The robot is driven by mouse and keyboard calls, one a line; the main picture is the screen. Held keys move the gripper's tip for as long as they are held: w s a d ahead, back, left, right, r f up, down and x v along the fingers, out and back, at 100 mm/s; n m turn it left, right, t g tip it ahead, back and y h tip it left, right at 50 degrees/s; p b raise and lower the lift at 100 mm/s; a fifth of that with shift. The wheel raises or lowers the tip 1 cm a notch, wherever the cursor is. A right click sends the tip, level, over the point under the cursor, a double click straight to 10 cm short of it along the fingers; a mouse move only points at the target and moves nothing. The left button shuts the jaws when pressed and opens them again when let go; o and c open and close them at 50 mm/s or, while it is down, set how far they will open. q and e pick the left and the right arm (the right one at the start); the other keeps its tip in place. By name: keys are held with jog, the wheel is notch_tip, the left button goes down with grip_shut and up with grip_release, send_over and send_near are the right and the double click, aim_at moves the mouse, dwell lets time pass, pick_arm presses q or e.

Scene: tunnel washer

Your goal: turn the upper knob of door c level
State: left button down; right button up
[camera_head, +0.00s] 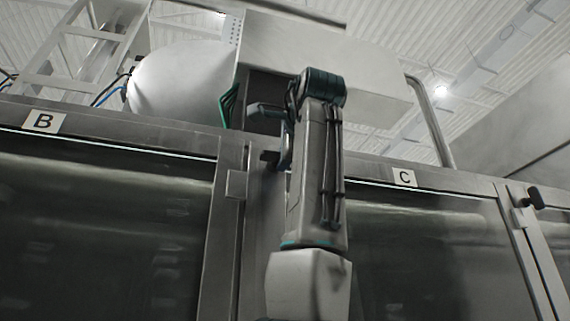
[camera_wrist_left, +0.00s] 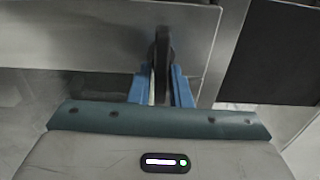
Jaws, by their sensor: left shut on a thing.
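The glass door marked C (camera_head: 425,250) fills the right of the head view. A dark knob (camera_head: 268,156) shows on the frame post between doors B and C, partly hidden by my left arm. In the left wrist view a black knob (camera_wrist_left: 161,48) stands upright in the picture between the blue fingers of my left gripper (camera_wrist_left: 161,85), which is shut on it. Another black knob (camera_head: 537,198) sits on the post at the right of door C and points up to the right. I cannot tell which door the gripped knob belongs to. My right gripper is not in view.
Door B (camera_head: 100,230) is at the left, with its label (camera_head: 44,122) on the top rail. A metal box (camera_head: 325,65) and a white rounded tank (camera_head: 180,85) stand above the rail. A bent pipe (camera_head: 430,115) rises above door C.

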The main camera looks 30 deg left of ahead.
pick_arm(q)
jog(key=shift+a+r, duration=0.1)
jog(key=shift+r, duration=0.05)
jog(key=c, duration=1.5)
grip_release()
jog(key=shift+w+a, duration=0.1)
jog(key=shift+a, duration=0.15)
jog(key=b+v, duration=0.3)
jog(key=v, duration=0.8)
jog(key=shift+w, duration=0.1)
